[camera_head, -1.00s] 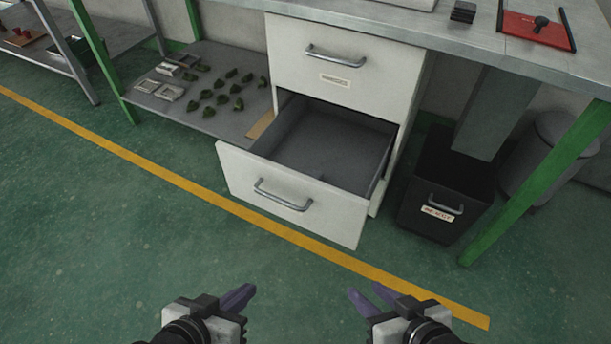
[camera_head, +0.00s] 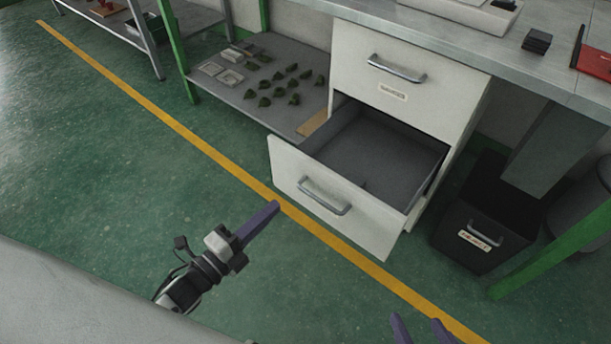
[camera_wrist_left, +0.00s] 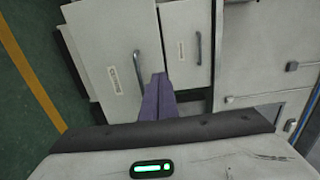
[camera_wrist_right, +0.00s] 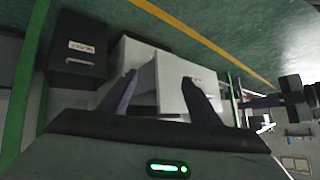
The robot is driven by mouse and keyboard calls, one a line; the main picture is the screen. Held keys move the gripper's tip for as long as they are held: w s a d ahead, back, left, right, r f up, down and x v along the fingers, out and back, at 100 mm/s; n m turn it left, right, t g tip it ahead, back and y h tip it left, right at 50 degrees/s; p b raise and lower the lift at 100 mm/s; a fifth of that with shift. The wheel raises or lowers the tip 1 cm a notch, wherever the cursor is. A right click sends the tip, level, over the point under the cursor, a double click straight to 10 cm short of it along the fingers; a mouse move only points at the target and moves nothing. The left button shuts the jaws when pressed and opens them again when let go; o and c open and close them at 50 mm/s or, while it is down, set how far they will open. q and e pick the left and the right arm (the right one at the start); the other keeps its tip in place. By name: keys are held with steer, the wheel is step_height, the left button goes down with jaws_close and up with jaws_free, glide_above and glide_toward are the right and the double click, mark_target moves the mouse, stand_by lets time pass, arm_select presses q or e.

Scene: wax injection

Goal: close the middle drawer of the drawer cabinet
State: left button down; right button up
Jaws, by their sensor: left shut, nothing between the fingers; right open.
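The white drawer cabinet (camera_head: 405,55) stands under the workbench. Its middle drawer (camera_head: 338,203) is pulled well out, with a grey, seemingly empty inside and a bar handle (camera_head: 325,197) on the front. The drawer above it is shut. My left gripper (camera_head: 276,206) is shut and empty, pointing toward the drawer front's lower left, with a visible gap in the picture. Its shut fingers also show in the left wrist view (camera_wrist_left: 158,96). My right gripper (camera_head: 420,324) is open and empty at the bottom edge, away from the drawer. Its spread fingers show in the right wrist view (camera_wrist_right: 162,95).
A black labelled bin (camera_head: 482,225) stands right of the cabinet, near a green table leg (camera_head: 550,250). A low grey shelf (camera_head: 225,95) with dark green pieces and small trays lies left of the cabinet. Green floor with a yellow line (camera_head: 190,145) is clear in front.

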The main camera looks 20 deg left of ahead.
mark_target(314, 168)
arm_select(q)
steer(key=b+x, duration=0.2)
steer(key=x, duration=1.1)
steer(key=shift+b, duration=0.4)
arm_select(e)
steer(key=shift+w+a+f+n+g, duration=0.25)
steer(key=shift+a+f+g, duration=0.05)
steer(key=shift+a+f, duration=0.2)
steer(key=shift+w+a+f+n+g, duration=0.3)
steer(key=shift+a+f, duration=0.1)
steer(key=shift+f, duration=0.1)
arm_select(q)
steer(key=shift+w, duration=0.1)
